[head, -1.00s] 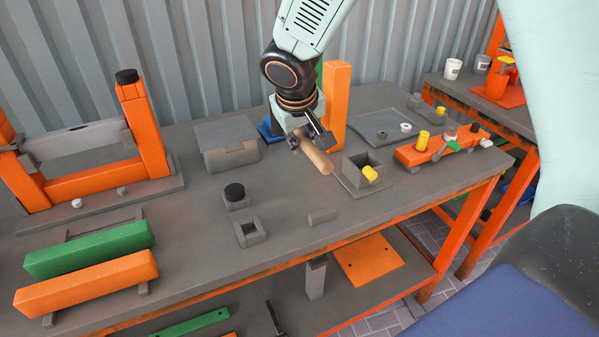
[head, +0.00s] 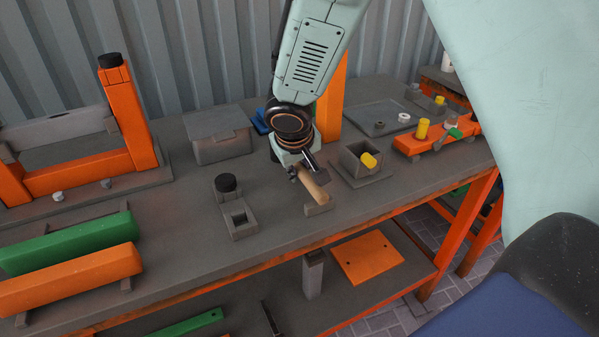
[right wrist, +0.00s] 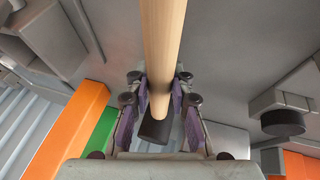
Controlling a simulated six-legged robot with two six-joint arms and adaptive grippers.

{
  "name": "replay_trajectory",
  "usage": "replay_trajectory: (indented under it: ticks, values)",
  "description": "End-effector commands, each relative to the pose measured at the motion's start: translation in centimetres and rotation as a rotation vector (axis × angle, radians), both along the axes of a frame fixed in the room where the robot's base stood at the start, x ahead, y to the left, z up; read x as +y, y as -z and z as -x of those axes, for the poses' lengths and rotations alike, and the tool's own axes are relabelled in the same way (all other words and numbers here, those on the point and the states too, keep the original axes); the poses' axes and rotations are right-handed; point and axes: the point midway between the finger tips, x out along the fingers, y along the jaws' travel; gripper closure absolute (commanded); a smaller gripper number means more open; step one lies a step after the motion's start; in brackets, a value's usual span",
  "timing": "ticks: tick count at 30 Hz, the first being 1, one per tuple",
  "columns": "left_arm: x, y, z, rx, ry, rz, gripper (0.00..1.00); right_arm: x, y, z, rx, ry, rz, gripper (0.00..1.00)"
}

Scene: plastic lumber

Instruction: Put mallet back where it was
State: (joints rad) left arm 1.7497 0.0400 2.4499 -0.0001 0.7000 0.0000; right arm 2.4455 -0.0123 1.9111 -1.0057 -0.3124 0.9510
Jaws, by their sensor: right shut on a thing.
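The mallet (head: 316,189) shows as a pale wooden handle in the head view. My right gripper (head: 304,172) is shut on the handle near its far end. The free end points toward the front edge, at or just above a small grey block (head: 319,209) on the bench; I cannot tell whether they touch. In the right wrist view, the handle (right wrist: 163,40) runs between the fingers of my right gripper (right wrist: 159,85) and ends in a dark grey cylindrical part (right wrist: 153,131). My left gripper is not in view.
On the grey bench, an open grey box (head: 361,165) with a yellow peg stands right of the mallet. A grey socket block (head: 238,219) is left. An orange post (head: 330,105) and a lidded grey box (head: 219,136) stand behind. Green and orange beams (head: 75,280) lie front left.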

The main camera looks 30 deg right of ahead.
Motion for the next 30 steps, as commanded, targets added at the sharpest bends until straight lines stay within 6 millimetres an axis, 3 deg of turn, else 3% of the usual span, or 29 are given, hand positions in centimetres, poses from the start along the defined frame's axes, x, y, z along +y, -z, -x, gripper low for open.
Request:
replay_trajectory:
  ticks: [11, 12, 19, 30]
  values:
    - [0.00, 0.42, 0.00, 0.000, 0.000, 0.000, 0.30, 0.01, 0.23, -0.06, -0.002, 0.000, 0.000, 1.00]
    - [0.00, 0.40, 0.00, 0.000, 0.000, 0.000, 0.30, 0.00, 0.28, 0.01, 0.000, 0.000, 0.000, 0.77]
    - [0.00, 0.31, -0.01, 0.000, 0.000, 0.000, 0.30, 0.00, 0.20, 0.00, 0.000, 0.000, 0.000, 0.58]
    - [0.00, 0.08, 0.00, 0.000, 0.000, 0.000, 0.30, 0.01, 0.01, 0.01, 0.000, -0.001, 0.000, 0.56]
